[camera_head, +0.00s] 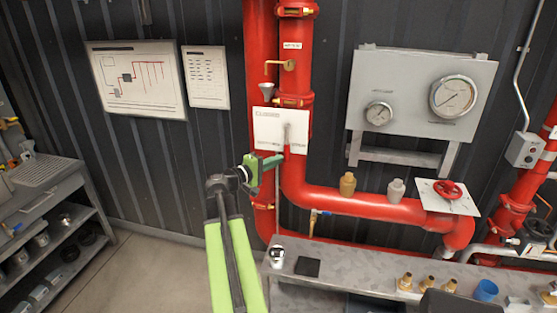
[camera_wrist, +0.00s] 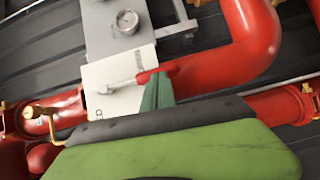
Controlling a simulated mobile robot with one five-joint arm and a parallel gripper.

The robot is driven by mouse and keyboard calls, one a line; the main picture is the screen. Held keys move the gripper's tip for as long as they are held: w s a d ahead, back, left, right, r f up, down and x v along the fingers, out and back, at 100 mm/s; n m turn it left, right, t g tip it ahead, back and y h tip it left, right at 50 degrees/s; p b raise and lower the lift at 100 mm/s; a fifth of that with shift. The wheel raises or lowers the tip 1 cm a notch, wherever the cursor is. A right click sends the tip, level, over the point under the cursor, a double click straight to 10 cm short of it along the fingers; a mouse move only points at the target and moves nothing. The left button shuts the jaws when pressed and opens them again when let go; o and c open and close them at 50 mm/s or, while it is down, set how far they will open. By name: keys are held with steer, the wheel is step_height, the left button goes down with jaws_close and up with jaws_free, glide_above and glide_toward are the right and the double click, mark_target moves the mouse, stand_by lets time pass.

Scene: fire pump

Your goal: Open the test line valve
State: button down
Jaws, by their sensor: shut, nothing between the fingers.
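A white plate (camera_head: 268,124) with small lettering I cannot read is fixed on the red riser pipe. A grey lever (camera_head: 286,133) hangs down across it, and in the wrist view the lever (camera_wrist: 120,84) ends in a red grip (camera_wrist: 146,76). My gripper (camera_head: 280,158) is at the lever's lower end. In the wrist view its green fingers (camera_wrist: 158,78) are shut, empty, right by the red grip; I cannot tell whether they touch it. A red handwheel (camera_head: 447,189) sits on another white plate at the right. No readable label shows which is the test line valve.
A gauge panel (camera_head: 408,75) hangs right of the riser. A small brass valve (camera_head: 289,65) is above the plate. A grey bench (camera_head: 345,260) with fittings runs below the pipe. A shelf unit (camera_head: 45,200) stands left, with clear floor (camera_head: 150,265) between.

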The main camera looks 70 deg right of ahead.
steer(key=v, duration=1.2)
steer(key=shift+f, duration=0.2)
steer(key=shift+w+a, duration=0.1)
steer(key=shift+w, duration=0.15)
steer(key=w+a+n+t, duration=0.2)
steer(key=w+a+t, duration=0.1)
steer(key=w+a, duration=0.55)
steer(key=w+a+f+n+t+y, duration=0.1)
steer(key=w+a+f+t+y, duration=0.1)
steer(key=w+a+f, duration=0.5)
steer(key=w+a+f+n+t+y, duration=0.1)
steer(key=w+a+f+t, duration=0.2)
steer(key=w+a, duration=0.45)
steer(key=s+a+f+y, duration=0.1)
steer(key=a+f+y, duration=0.3)
steer(key=a, duration=0.7)
steer(key=a+f+n+y, duration=0.1)
steer(key=a+f+y, duration=0.3)
steer(key=a, duration=0.8)
steer(key=s+a+f+y, duration=0.1)
steer(key=a+f+y, duration=0.4)
steer(key=a, duration=0.6)
steer(key=shift+s+a+n+g, duration=0.15)
steer(key=shift+s+n+g, duration=0.15)
